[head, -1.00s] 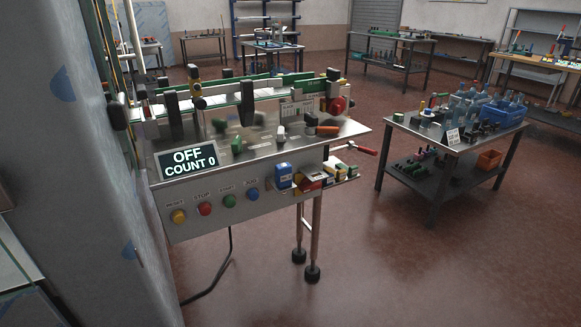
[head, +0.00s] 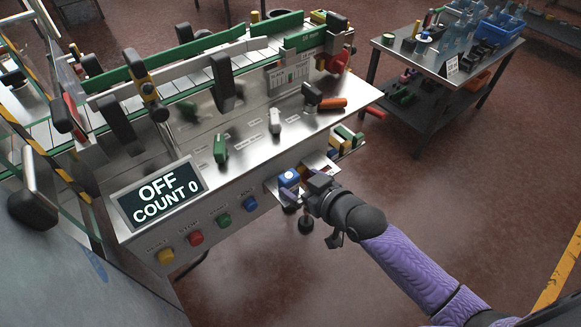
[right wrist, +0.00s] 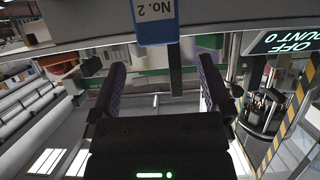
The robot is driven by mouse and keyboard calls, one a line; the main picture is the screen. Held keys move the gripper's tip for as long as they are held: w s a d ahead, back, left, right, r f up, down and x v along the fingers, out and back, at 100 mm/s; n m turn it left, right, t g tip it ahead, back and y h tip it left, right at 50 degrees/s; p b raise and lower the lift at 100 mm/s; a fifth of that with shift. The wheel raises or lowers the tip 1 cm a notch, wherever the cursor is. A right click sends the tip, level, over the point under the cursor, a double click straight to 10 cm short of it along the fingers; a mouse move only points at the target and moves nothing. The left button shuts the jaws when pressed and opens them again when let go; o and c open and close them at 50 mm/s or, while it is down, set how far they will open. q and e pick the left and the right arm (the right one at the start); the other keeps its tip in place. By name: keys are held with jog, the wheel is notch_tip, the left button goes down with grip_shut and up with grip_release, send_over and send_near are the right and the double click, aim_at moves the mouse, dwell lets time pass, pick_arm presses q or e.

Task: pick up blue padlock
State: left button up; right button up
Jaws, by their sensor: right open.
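The blue padlock (head: 289,178) sits at the front face of the machine, by the small ledge right of the buttons. In the right wrist view the blue padlock (right wrist: 156,24) shows a "No. 2" label, upside down, at the top edge and partly cut off. My right gripper (head: 302,190) is just in front of it in the head view, with its near finger hiding part of that area. In the right wrist view my right gripper (right wrist: 160,85) has its fingers apart and nothing between them. The padlock appears just beyond the tips. My left gripper is not in view.
Other padlocks (head: 344,137) stand on the ledge close to the right. Colored buttons (head: 222,220) and the "OFF COUNT 0" display (head: 160,197) are to the left. A side table (head: 405,55) stands behind right, with open floor in front.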

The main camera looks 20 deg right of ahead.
aim_at(284, 174)
jog(key=b+x, duration=0.1)
jog(key=x, duration=0.2)
jog(key=f+b+x, duration=0.1)
jog(key=b+x, duration=0.1)
jog(key=x, duration=0.2)
jog(key=shift+w, duration=0.15)
jog(key=shift+r, duration=0.1)
